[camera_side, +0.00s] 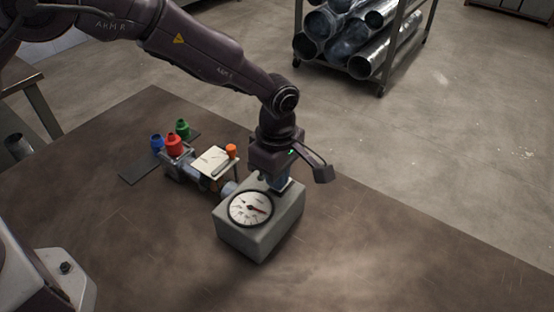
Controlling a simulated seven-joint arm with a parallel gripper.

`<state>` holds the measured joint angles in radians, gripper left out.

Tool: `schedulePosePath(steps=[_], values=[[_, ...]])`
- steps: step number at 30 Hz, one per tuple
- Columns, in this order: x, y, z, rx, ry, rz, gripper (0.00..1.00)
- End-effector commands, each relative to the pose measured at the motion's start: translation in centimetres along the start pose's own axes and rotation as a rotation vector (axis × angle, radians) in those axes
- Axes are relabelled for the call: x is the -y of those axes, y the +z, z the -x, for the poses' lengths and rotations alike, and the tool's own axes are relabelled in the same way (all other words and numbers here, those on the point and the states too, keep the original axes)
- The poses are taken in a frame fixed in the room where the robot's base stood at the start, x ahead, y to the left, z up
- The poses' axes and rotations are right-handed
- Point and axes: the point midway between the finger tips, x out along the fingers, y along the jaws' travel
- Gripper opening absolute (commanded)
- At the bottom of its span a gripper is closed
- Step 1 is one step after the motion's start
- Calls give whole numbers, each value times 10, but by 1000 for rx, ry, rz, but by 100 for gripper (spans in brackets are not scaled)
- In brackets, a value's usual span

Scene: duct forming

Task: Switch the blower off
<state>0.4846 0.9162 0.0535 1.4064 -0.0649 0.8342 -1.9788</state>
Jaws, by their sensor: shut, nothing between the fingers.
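A grey box (261,236) with a round white dial (250,208) on its slanted face stands on the brown table; it appears to be the blower unit. I cannot tell whether the fingertips touch the box. No switch can be made out; the gripper hides part of the box's top.
Left of the box, a pipe joins a fixture with a pale plate (213,160) and an orange knob (231,151). Beyond it are red (173,145), blue (157,142) and green (183,128) capped pieces. The table front is clear. A rack of metal ducts (350,40) stands behind on the floor.

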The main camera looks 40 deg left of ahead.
Motion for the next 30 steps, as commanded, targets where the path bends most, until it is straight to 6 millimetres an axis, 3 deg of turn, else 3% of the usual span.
schedulePosePath(steps=[22,30], values=[[1,0,-9,0,-2,-1,0],[-10,0,-5,1,3,1,0]])
